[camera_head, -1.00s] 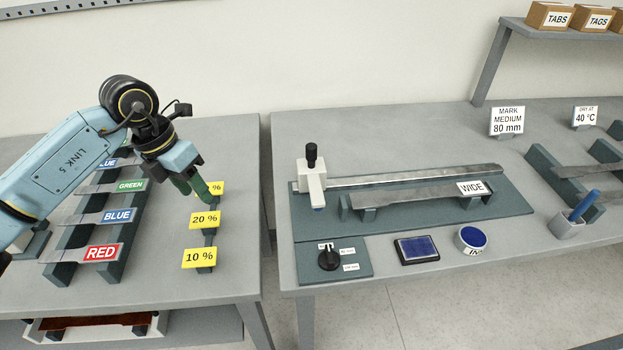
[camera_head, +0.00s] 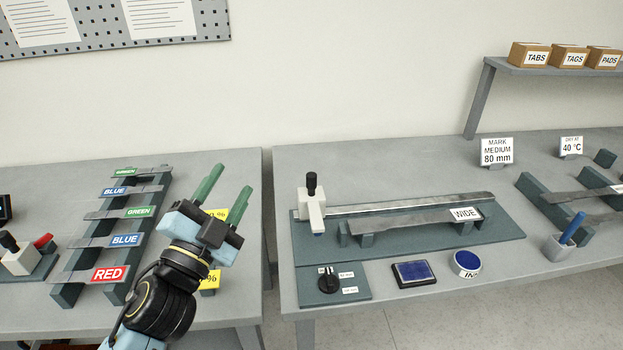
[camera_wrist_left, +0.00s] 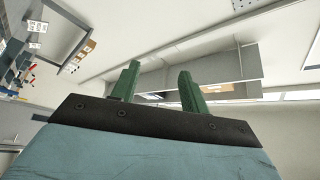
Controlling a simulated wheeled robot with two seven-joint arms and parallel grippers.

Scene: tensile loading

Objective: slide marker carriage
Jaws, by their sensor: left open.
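The marker carriage (camera_head: 312,210) is a white block with a black knob (camera_head: 311,184) on top and a small blue tip at its front. It sits at the left end of a metal rail (camera_head: 410,204) on a dark base plate (camera_head: 400,255). A grey metal strip labelled WIDE (camera_head: 400,222) lies on supports in front of the rail. My left gripper (camera_head: 222,186) is open and empty, its green fingers pointing up over the left table, left of the carriage and apart from it. In the left wrist view the two green fingers (camera_wrist_left: 157,90) stand apart with nothing between them. My right gripper is not visible.
A dial (camera_head: 328,281) sits on a plate at the front. A blue ink pad (camera_head: 415,273) and a round tin (camera_head: 466,263) stand beside it. A sign reads MARK MEDIUM 80 mm (camera_head: 496,152). A gap separates the tables.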

